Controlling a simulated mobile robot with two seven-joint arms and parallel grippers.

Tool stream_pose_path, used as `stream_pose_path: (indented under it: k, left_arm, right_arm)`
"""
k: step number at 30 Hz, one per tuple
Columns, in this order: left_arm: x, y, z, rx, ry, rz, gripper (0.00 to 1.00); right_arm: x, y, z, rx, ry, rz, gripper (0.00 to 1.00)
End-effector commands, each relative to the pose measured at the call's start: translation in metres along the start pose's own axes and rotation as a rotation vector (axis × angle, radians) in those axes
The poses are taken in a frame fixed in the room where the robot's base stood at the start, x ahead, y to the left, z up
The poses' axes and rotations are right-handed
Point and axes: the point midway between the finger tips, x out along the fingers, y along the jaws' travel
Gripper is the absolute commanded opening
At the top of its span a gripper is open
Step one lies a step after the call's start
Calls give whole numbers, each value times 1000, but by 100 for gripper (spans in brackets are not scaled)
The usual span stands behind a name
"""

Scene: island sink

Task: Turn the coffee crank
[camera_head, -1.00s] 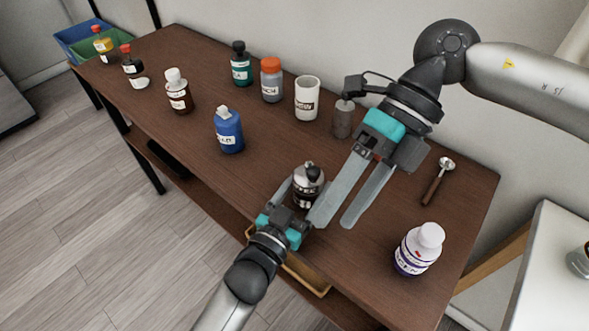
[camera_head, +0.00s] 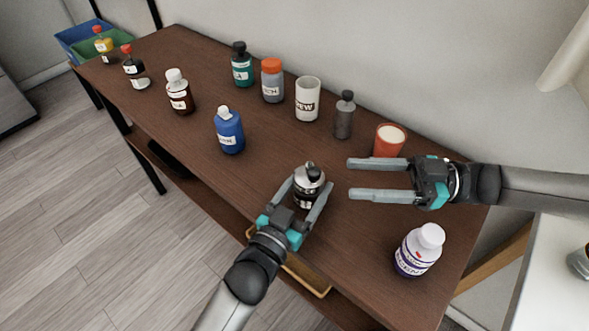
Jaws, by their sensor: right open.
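A small silver and black coffee grinder (camera_head: 309,186) stands upright near the table's front edge. A dark crank knob (camera_head: 311,170) shows on its top; the crank's arm is too small to make out. My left gripper (camera_head: 311,182) comes from below, with one finger on each side of the grinder's body, shut on it. My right gripper (camera_head: 350,179) comes in from the right. It is open and empty, lying level, its fingertips pointing left at the grinder with a short gap between.
An orange cup (camera_head: 389,139) stands just behind my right gripper. A grey bottle (camera_head: 344,117), a white mug (camera_head: 307,100) and several other bottles stand along the back and left. A white bottle (camera_head: 419,250) stands at the front right. Bare table (camera_head: 265,165) lies left of the grinder.

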Motion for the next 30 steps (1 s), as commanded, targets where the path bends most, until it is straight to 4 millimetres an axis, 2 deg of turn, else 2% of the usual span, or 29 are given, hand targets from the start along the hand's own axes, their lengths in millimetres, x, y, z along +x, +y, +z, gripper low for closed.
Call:
stream_pose_path:
  k: [4, 7, 15, 21, 25, 30]
  left_arm:
    - [0, 0, 0, 0, -1, 0, 9]
    - [0, 0, 0, 0, -1, 0, 9]
    - [0, 0, 0, 0, -1, 0, 9]
    - [0, 0, 0, 0, -1, 0, 9]
    - [0, 0, 0, 0, -1, 0, 9]
    - [0, 0, 0, 0, -1, 0, 9]
  right_arm:
    - [0, 5, 5, 32, -2, 32, 59]
    - [12, 5, 4, 33, 0, 32, 59]
    - [66, 6, 4, 31, 0, 27, 59]
    - [99, 7, 4, 30, -1, 29, 59]
    - [111, 8, 4, 29, -2, 30, 59]
    - [116, 8, 4, 30, -2, 32, 59]
